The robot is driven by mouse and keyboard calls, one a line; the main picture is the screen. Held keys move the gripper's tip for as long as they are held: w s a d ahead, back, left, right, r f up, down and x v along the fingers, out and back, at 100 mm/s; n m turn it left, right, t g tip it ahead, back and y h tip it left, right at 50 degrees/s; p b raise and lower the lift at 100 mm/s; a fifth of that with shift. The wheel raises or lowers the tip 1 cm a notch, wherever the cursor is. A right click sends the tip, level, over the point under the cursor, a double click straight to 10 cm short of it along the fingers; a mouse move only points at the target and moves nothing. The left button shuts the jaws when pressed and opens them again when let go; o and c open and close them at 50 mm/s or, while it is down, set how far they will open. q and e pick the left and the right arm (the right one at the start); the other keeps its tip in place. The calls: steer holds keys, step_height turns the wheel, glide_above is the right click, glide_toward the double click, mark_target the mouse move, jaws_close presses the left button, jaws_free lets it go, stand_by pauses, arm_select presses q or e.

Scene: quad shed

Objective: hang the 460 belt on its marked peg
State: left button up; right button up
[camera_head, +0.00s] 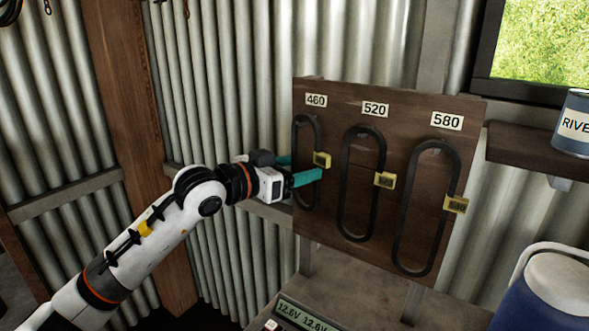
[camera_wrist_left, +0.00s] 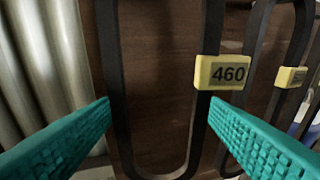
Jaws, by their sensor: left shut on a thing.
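The 460 belt (camera_head: 319,133) is a black upright loop with a yellow tag (camera_head: 322,160). It is in front of the brown board (camera_head: 318,228), below the 460 label (camera_head: 316,100). My left gripper (camera_head: 303,168) is shut on the belt, with teal fingers pressing the two long sides from outside. The wrist view shows the belt (camera_wrist_left: 212,35) between the fingertips (camera_wrist_left: 158,102), its tag (camera_wrist_left: 222,72) reading 460. The 460 peg cannot be made out, and whether the belt bears on it cannot be told. My right gripper is not in view.
The 520 belt (camera_head: 343,187) and 580 belt (camera_head: 400,220) hang close to the right on the same board. A shelf with a can (camera_head: 574,125), a blue jug (camera_head: 540,290) and a meter (camera_head: 300,316) are nearby. Corrugated wall (camera_head: 225,100) lies left.

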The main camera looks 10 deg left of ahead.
arm_select(q)
steer(key=o, duration=1.1)
